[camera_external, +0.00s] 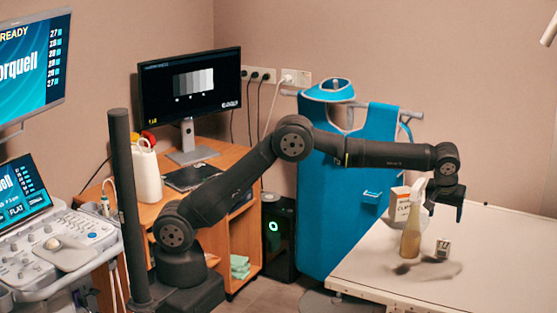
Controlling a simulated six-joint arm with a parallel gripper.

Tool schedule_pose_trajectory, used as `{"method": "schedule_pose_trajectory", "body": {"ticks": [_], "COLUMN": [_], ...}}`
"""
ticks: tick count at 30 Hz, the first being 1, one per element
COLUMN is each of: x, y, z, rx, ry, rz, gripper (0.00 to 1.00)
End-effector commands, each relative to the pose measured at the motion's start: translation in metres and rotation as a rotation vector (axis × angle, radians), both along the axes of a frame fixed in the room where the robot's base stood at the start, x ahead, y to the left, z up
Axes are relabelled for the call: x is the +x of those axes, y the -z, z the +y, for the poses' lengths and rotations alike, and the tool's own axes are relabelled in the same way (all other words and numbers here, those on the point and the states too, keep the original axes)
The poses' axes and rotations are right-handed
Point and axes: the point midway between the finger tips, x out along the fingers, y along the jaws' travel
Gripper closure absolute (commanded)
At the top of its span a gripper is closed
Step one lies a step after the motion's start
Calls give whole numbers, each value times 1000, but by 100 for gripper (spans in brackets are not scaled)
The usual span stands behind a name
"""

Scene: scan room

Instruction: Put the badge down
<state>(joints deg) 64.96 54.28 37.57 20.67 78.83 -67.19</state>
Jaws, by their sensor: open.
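A small pale, card-like piece with dark marks (443,249), which looks like the badge, is on or just above the white table (490,255). I cannot tell whether it lies flat or stands tilted. My gripper (446,212) points down over the table, open, with a visible gap between it and the badge below. Nothing shows held between the fingers.
A yellowish bottle (411,240) stands just left of the badge, close to my gripper. A white box with red print (399,204) stands behind the bottle. The table's right side is clear. A blue apron (330,200) hangs behind my arm.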

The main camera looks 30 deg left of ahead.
Motion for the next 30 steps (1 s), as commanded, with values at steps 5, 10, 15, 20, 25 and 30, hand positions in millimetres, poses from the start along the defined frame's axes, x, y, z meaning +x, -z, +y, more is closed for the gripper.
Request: {"method": "schedule_pose_trajectory", "body": {"ticks": [5, 10, 15, 20, 25, 30], "x": [13, 25, 39, 49, 58, 62], "y": [30, 62, 93, 120, 140, 149], "z": [1, 1, 1, 1, 1, 1], "rx": [5, 4, 4, 3, 2, 1], "ry": [-2, -2, -2, -1, -1, -1], "rz": [2, 2, 2, 2, 2, 1], "gripper": [33, 33, 33, 33, 33, 33]}}
